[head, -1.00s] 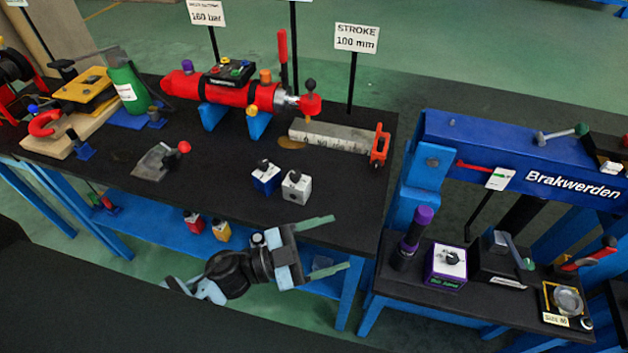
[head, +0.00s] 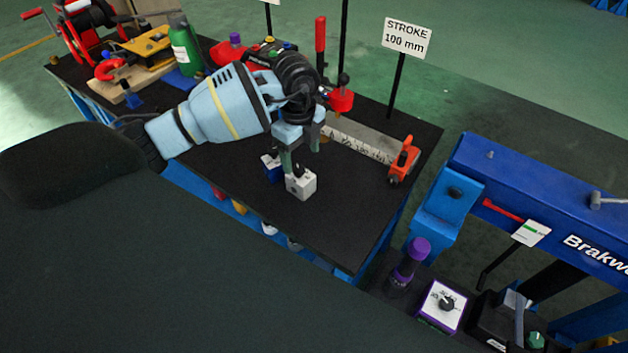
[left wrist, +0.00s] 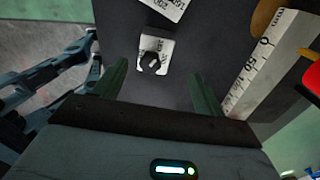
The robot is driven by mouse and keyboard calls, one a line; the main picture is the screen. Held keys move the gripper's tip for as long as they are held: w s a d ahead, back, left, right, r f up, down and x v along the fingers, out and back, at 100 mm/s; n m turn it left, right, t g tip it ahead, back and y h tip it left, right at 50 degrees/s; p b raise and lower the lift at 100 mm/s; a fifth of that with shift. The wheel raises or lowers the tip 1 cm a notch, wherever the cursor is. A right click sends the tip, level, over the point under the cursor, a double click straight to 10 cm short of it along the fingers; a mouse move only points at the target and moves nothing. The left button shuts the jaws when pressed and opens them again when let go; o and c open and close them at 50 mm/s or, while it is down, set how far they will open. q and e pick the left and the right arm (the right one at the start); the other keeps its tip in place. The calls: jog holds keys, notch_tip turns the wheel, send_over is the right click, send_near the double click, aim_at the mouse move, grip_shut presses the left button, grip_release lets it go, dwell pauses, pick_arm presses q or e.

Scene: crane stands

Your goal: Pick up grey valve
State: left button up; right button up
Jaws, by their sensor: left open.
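The grey valve (head: 302,184), a small light block with a dark knob, stands on the black table top (head: 250,218). It also shows in the left wrist view (left wrist: 155,60), ahead of the fingertips and between their lines. My left gripper (head: 300,160) is open and points down at the valve from above. Its two green fingers (left wrist: 160,78) are apart with nothing between them. In the head view the fingers partly cover the valve. The blue valve (head: 271,168) stands just left of the grey one. My right gripper is not in view.
A ruler block (head: 360,138) with an orange end piece (head: 403,160) lies behind and to the right. A red lever (head: 320,45) and a STROKE sign (head: 407,38) stand at the back. The table is clear in front of the valves. A blue press frame (head: 540,205) stands right.

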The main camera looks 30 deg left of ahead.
aim_at(301, 176)
pick_arm(q)
jog(key=shift+a+r, duration=0.15)
jog(key=shift+a, duration=0.2)
jog(key=shift+f, duration=1.35)
jog(key=f, duration=0.3)
jog(key=s+f, duration=0.1)
jog(key=shift+d+f, duration=0.2)
jog(key=shift+d, duration=0.2)
jog(key=shift+f, duration=0.45)
grip_shut()
jog(key=shift+w+r, duration=0.1)
jog(key=shift+r, duration=0.05)
